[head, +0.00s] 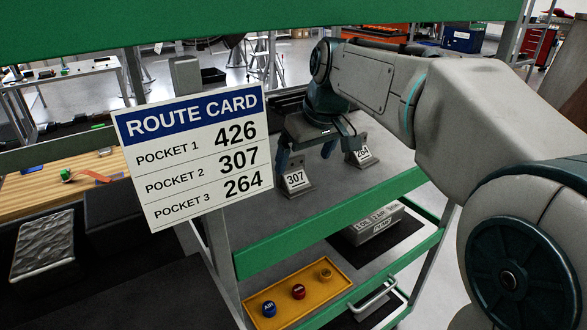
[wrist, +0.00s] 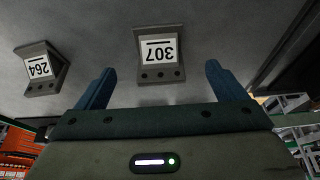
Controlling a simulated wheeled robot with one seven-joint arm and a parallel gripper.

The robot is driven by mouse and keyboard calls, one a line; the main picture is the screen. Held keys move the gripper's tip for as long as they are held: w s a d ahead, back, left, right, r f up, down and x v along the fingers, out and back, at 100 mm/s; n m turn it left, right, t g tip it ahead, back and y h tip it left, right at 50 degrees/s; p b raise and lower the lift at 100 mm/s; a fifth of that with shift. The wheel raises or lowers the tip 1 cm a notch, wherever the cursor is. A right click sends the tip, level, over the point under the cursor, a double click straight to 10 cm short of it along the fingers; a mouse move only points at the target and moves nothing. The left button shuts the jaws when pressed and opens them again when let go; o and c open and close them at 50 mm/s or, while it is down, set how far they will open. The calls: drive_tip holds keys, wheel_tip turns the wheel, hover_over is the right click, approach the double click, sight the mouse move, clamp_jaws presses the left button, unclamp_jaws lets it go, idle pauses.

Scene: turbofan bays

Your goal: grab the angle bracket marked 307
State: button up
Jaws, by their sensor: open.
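The angle bracket marked 307 (head: 295,180) is a grey metal piece with a white label, standing on the grey shelf of the green-edged rack. In the wrist view the 307 bracket (wrist: 161,58) appears upside down, ahead of and between my fingertips. My gripper (head: 306,150) is just above and behind it in the head view. In the wrist view my gripper (wrist: 158,82) has its two blue fingers spread wide with nothing between them. A similar bracket marked 264 (head: 362,155) stands to the right, and at the left in the wrist view (wrist: 40,72).
A route card (head: 193,155) lists 426, 307 and 264 and hangs in front of the rack at left. The green shelf edge (head: 330,225) runs in front of the brackets. A yellow tray (head: 325,300) with coloured caps and a grey case (head: 374,226) sit on the shelf below.

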sight(292, 162)
drive_tip(key=shift+w+a, duration=0.35)
drive_tip(key=shift+w, duration=0.25)
drive_tip(key=shift+w+a, duration=0.3)
drive_tip(key=shift+w, duration=0.25)
drive_tip(key=x, duration=0.5)
drive_tip(key=shift+w+a+p, duration=0.25)
drive_tip(key=shift+w+p, duration=0.15)
drive_tip(key=c, duration=1.2)
